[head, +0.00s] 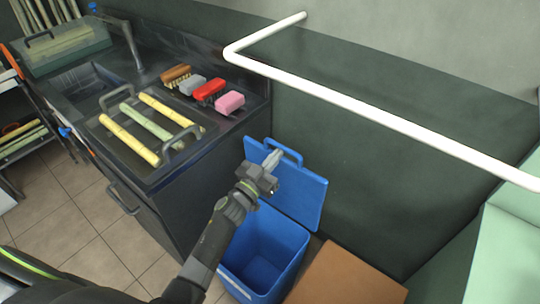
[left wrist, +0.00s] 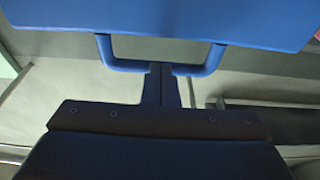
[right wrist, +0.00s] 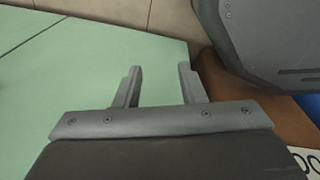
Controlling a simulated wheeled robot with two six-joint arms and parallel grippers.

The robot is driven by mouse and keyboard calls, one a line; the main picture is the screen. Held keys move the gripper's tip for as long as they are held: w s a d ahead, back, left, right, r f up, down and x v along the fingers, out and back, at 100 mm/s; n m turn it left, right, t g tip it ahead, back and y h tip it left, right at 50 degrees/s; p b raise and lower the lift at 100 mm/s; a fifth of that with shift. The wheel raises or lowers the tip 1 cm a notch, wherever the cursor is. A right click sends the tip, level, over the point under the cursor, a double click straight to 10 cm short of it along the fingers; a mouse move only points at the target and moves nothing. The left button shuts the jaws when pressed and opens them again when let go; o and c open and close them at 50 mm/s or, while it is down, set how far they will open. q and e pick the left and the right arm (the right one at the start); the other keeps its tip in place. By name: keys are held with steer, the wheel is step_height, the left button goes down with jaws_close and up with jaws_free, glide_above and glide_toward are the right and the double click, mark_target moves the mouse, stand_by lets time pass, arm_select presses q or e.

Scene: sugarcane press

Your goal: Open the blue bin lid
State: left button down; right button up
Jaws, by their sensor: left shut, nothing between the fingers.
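The blue bin (head: 262,250) stands on the floor at the right end of the dark counter, its top open. Its blue lid (head: 302,194) is swung up, leaning back near the dark wall, with a loop handle (head: 287,151) on its upper edge. My left gripper (head: 272,160) is shut and empty in front of the lid, close to the handle. In the left wrist view the shut fingers (left wrist: 163,85) lie across the gap of the lid handle (left wrist: 207,68); I cannot tell whether they touch it. My right gripper (right wrist: 160,82) is open and empty above a pale green surface.
The counter (head: 180,175) at left holds a tray of cane sticks, several brushes and a sink. A white pipe rail (head: 380,110) runs along the wall. A brown box (head: 345,275) stands right of the bin, and a pale green surface (head: 500,250) is farther right.

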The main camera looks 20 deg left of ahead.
mark_target(283, 147)
arm_select(q)
steer(key=shift+g, duration=0.6)
steer(key=p+x, duration=0.4)
steer(key=shift+r, duration=0.35)
steer(key=w, duration=0.1)
steer(key=w+d, duration=0.1)
steer(key=w+b, duration=0.1)
steer(key=shift+w+d+f, duration=0.2)
steer(key=shift+w+f, duration=0.2)
steer(key=shift+s, duration=0.15)
